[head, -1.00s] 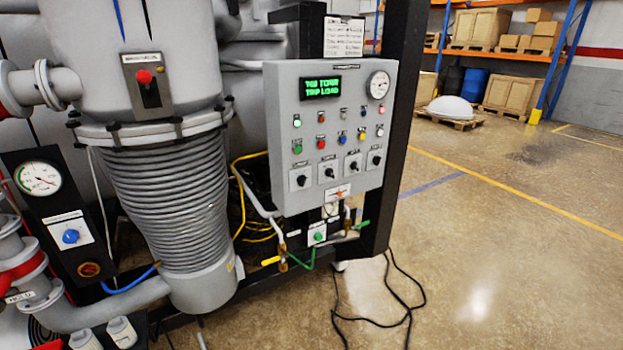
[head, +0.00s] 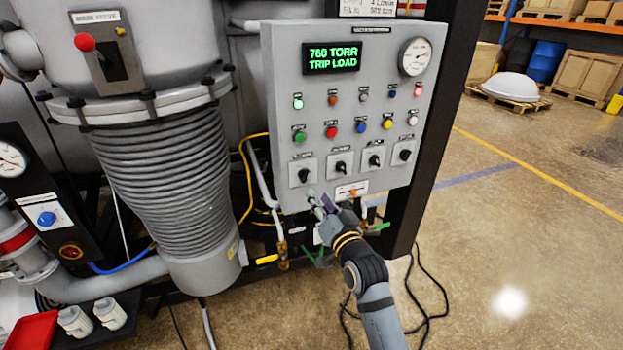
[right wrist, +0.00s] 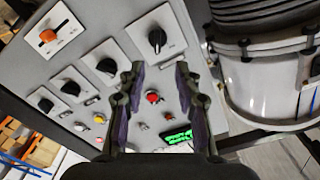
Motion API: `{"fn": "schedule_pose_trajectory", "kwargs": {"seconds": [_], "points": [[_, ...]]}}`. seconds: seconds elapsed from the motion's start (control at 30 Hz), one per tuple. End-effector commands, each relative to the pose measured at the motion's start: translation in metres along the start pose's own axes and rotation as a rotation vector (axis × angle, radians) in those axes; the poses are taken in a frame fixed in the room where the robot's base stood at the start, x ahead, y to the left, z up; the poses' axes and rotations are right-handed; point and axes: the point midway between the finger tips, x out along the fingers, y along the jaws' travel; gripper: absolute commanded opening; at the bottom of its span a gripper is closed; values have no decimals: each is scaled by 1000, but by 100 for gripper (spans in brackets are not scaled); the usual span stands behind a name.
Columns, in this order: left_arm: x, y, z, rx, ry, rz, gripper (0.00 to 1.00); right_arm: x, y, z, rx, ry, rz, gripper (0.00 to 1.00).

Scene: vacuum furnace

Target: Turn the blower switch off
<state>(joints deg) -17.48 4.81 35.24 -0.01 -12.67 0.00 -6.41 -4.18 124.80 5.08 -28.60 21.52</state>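The grey control panel (head: 281,110) fills the middle of the head view. A row of black rotary switches on white plates runs along its lower part: the leftmost (head: 304,174), two middle ones (head: 340,167) (head: 375,160) and the rightmost (head: 404,154). Their labels are too small to read, so I cannot tell which is the blower switch. My right gripper (head: 320,203) is just below the leftmost switch. In the right wrist view the gripper (right wrist: 160,67) is open and empty, with the leftmost switch (right wrist: 157,39) beyond the gap between its fingertips. My left gripper is out of view.
An orange switch (head: 352,191) sits on the panel's lower edge, right of the gripper. Coloured buttons and a green display (head: 331,58) are above. Pipes with a yellow-handled valve (head: 267,260) hang below. A ribbed grey column (head: 165,185) stands left.

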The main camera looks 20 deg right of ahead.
Motion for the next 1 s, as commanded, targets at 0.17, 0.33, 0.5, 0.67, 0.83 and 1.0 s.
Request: {"fn": "schedule_pose_trajectory", "kwargs": {"seconds": [0.17,0.33,0.5,0.67,0.83,1.0], "points": [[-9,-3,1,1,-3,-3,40,38,-2,-3,-2,0,0,33],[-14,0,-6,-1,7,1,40,71,-1,-2,-3,0,1,33],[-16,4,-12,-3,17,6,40,89,0,-1,-2,-1,1,33],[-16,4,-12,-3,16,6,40,93,0,0,-2,0,1,33],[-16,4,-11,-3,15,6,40,92,0,0,-2,0,1,29],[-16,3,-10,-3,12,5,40,92,0,0,-2,0,1,6]]}}
